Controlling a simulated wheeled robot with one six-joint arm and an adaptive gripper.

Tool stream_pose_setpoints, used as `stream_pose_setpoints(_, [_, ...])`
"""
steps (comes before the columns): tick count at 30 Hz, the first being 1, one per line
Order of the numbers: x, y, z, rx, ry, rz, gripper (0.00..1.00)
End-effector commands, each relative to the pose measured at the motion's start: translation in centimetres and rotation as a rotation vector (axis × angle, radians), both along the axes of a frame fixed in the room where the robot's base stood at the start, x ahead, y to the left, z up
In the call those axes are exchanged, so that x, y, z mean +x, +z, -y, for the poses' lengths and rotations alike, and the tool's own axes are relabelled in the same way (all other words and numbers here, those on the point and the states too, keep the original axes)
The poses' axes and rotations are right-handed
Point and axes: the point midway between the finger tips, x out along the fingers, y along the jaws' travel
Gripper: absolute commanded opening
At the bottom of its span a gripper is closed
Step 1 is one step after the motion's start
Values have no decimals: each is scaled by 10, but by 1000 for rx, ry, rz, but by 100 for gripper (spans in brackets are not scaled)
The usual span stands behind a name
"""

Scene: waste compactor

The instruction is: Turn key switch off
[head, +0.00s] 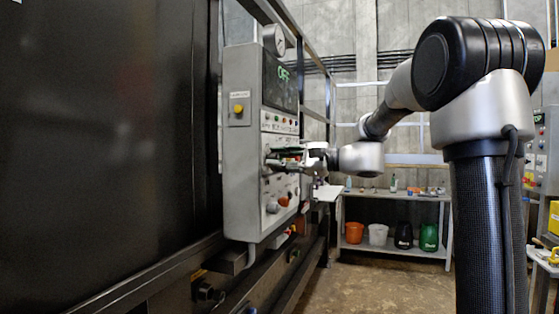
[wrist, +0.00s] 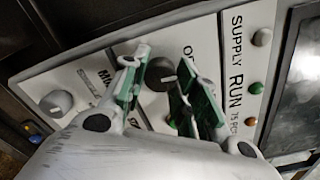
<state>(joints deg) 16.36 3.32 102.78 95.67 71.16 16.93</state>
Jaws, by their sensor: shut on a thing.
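The grey control box (head: 243,150) stands on the left side of the head view, with a lit display (head: 281,80) that appears to read OFF. My gripper (head: 275,160) reaches its front face from the right and hides the switch there. In the wrist view, a dark round switch (wrist: 160,73) with a light mark, seemingly the key switch, sits between the green-padded fingers of my gripper (wrist: 162,82). My gripper is shut on it. A label beginning "O" beside the switch is partly hidden by a finger.
A plain grey knob (wrist: 57,102) lies left in the wrist view. Small orange (wrist: 256,88) and green (wrist: 252,121) lamps are at the right, by the RUN label. A yellow button (head: 239,109) is on the box's side. A bench (head: 343,220) stands behind; the floor (head: 385,285) is clear.

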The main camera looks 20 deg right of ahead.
Motion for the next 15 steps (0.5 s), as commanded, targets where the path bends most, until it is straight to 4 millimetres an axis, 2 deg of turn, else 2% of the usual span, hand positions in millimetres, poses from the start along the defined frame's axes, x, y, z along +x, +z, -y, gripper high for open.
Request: stream_pose_setpoints(15, [0,-1,0,-52,0,68,6])
